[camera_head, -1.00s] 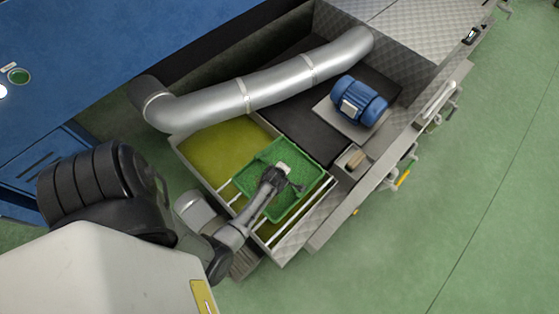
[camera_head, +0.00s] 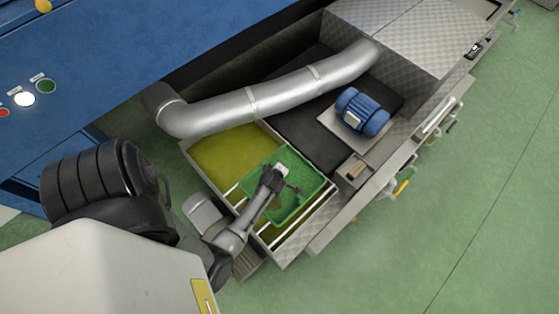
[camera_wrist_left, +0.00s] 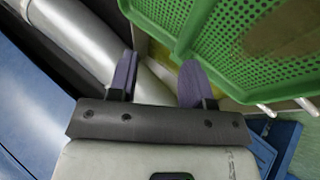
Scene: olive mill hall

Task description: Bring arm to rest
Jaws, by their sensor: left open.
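My left arm reaches in from the lower left in the head view, and its gripper (camera_head: 289,184) is over a green perforated basket (camera_head: 312,178). In the left wrist view the gripper's two dark fingers (camera_wrist_left: 158,80) are apart with nothing between them. The basket (camera_wrist_left: 178,14) shows there beyond the fingertips and to the right, with a brownish patch on its mesh. I cannot tell in the head view whether the gripper touches the basket. My right gripper is not in view.
The basket sits over an open metal bin (camera_head: 228,152) with yellow-green contents. A silver duct (camera_head: 285,88) crosses behind it. A blue motor (camera_head: 362,112) stands to the right. A blue machine (camera_head: 110,70) fills the upper left. Green floor (camera_head: 450,220) is clear at right.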

